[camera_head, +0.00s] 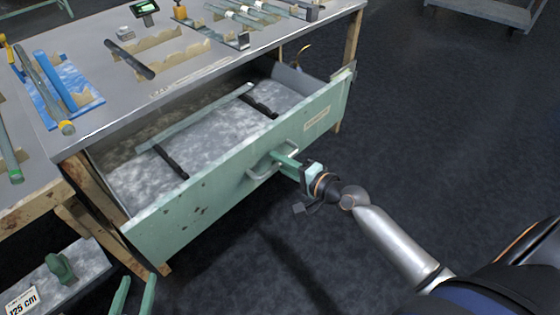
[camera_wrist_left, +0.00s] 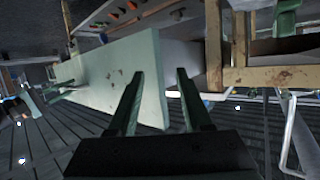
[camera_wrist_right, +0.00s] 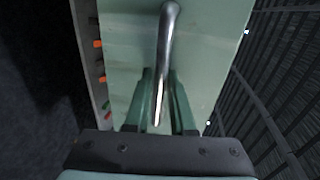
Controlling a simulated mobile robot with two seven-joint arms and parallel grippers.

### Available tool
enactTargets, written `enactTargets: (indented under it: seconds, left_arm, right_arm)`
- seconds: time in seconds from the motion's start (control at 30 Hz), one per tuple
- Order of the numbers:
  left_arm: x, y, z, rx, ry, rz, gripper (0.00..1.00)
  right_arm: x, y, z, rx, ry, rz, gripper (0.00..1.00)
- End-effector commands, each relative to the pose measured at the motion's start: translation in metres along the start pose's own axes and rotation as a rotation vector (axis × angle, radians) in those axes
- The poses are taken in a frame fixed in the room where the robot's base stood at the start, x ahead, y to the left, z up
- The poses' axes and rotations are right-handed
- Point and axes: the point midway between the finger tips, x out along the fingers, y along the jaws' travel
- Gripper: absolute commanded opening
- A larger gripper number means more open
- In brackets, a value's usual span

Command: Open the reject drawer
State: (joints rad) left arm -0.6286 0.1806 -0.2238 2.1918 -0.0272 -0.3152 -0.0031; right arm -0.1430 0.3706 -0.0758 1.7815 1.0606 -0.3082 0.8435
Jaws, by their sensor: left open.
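The reject drawer (camera_head: 215,195) is a pale green, worn drawer under the bench, pulled well out so its inside shows. A label (camera_head: 317,120) is on its front. A metal bar handle (camera_head: 262,172) is on the front's middle. My right gripper (camera_head: 283,160) is at this handle, its fingers closed in on both sides of the bar; the right wrist view shows the handle (camera_wrist_right: 167,40) running between the fingers (camera_wrist_right: 160,90). My left gripper (camera_head: 134,290) is open and empty, low in front of the drawer's left end. The left wrist view shows the drawer front (camera_wrist_left: 110,75) beyond its fingers (camera_wrist_left: 160,80).
Inside the drawer lie a long pale strip (camera_head: 195,118) and two dark bars (camera_head: 170,162). The bench top (camera_head: 90,118) above holds tubes, wooden racks and a blue mat (camera_head: 80,97).

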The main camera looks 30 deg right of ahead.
Motion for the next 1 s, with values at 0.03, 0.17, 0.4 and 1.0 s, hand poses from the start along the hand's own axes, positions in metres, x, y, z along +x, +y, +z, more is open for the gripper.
enactTargets:
  seconds: [0.03, 0.17, 0.4, 1.0]
  left_arm:
    - [0.0, 0.0, 0.0, 0.0, 0.0, 0.0, 0.5]
    - [0.0, 0.0, 0.0, 0.0, 0.001, 0.0, 0.5]
    - [0.0, 0.0, 0.0, 0.0, 0.002, 0.0, 0.5]
    - [-0.002, 0.005, 0.028, -0.027, -0.093, 0.007, 0.5]
  right_arm:
    - [0.0, 0.0, 0.0, 0.0, 0.0, 0.0, 0.3]
    - [0.0, 0.0, 0.0, 0.0, 0.0, 0.0, 0.44]
    - [0.0, 0.0, 0.0, 0.001, 0.0, 0.0, 0.47]
    - [-0.082, 0.002, 0.0, -0.002, -0.002, 0.005, 0.47]
